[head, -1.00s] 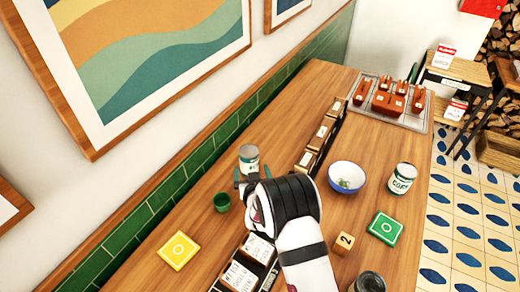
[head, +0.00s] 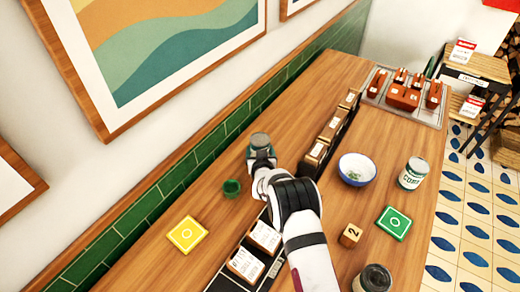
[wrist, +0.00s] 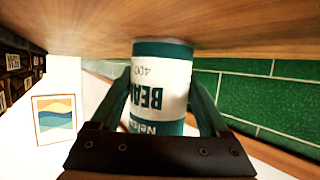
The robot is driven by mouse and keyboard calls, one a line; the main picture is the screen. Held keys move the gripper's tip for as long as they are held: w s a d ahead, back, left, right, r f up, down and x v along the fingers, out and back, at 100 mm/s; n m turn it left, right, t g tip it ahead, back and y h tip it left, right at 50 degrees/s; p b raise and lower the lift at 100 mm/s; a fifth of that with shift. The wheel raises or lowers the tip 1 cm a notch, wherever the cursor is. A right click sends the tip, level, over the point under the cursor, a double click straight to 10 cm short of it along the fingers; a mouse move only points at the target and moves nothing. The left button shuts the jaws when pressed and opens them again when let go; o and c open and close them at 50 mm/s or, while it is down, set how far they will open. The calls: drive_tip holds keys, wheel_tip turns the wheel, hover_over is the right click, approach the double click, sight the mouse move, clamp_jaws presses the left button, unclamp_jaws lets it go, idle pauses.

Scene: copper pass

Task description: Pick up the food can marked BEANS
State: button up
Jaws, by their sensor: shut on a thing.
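The food can marked BEANS (wrist: 160,95) fills the middle of the wrist view, its label upside down there, white with green bands. My gripper (wrist: 163,112) is shut on it, one finger on each side. In the head view the can (head: 260,141) shows mostly its grey lid beyond my gripper (head: 262,160), near the green-tiled wall. My gripper hides the can's lower part in the head view. I cannot tell for sure whether the can touches the table.
A small green cup (head: 231,188) stands close left of my gripper. A black divider with cards and boxes (head: 325,138) runs to its right. Further right are a bowl (head: 357,169), another can (head: 412,174), a green coaster (head: 393,223) and a dark jar (head: 374,279). A yellow coaster (head: 187,234) lies left.

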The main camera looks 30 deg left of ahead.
clamp_jaws()
